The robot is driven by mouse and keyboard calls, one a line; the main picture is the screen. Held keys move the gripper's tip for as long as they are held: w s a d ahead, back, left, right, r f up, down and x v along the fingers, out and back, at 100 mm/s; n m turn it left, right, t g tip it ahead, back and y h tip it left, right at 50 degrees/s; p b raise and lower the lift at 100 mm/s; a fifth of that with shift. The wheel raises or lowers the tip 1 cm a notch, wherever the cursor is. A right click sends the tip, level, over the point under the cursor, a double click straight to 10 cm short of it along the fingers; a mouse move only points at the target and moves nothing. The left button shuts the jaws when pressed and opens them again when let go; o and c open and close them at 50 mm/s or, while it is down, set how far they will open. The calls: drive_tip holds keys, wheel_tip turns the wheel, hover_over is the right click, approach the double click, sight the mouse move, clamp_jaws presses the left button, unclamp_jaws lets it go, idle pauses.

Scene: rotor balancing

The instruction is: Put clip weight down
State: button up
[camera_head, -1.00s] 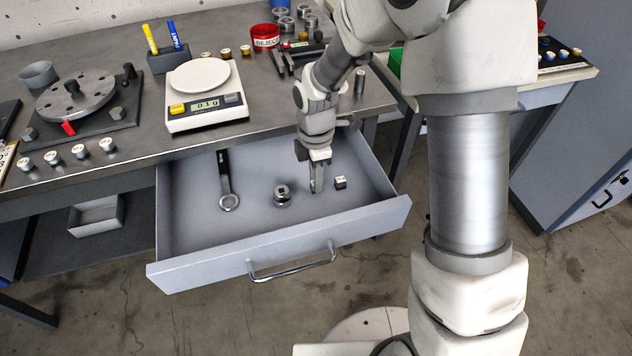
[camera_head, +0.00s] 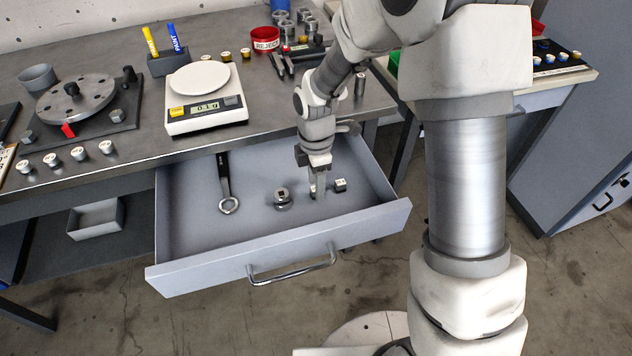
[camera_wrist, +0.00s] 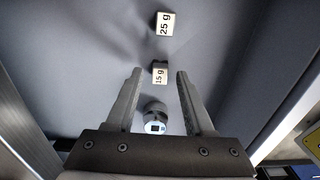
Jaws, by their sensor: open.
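My gripper (camera_head: 318,193) is over the open drawer with its fingers pointing down, low near the drawer floor. In the wrist view my gripper (camera_wrist: 160,72) is open. A small clip weight marked 15 g (camera_wrist: 159,74) sits between or just past the fingertips, with a visible gap on each side. In the head view it is mostly hidden by the fingers. A second block marked 25 g (camera_wrist: 165,24) lies apart from it, beyond the fingertips. It also shows in the head view (camera_head: 340,185), right of my gripper.
The drawer (camera_head: 240,240) also holds a round metal socket (camera_head: 282,199), left of my gripper, and a wrench (camera_head: 226,185). The socket shows in the wrist view (camera_wrist: 154,118). On the bench above stand a scale (camera_head: 205,110) and a rotor (camera_head: 75,98). The drawer's front right floor is clear.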

wheel_tip(320, 180, up, 12)
drive_tip(key=p, duration=0.4)
drive_tip(key=s+d+r+m+t, duration=0.1)
drive_tip(key=s+d+r+m, duration=0.3)
drive_tip(key=r+m, duration=0.15)
drive_tip(key=s+d+r+m+t, duration=0.2)
drive_tip(key=s+d+r+m, duration=0.25)
drive_tip(key=r, duration=0.25)
drive_tip(key=s+d+r+m+t, duration=0.1)
drive_tip(key=s+d+r+m, duration=0.1)
drive_tip(key=s+m, duration=0.3)
drive_tip(key=s+d+r+m+t, duration=0.1)
drive_tip(key=s+d+r+m, duration=0.1)
drive_tip(key=s+m, duration=0.3)
drive_tip(key=shift+m+t, duration=0.3)
drive_tip(key=shift+m, duration=0.3)
drive_tip(key=shift+s+r, duration=0.1)
drive_tip(key=shift+r, duration=0.05)
wheel_tip(320, 180, up, 13)
drive_tip(key=p, duration=1.3)
drive_tip(key=shift+r, duration=0.2)
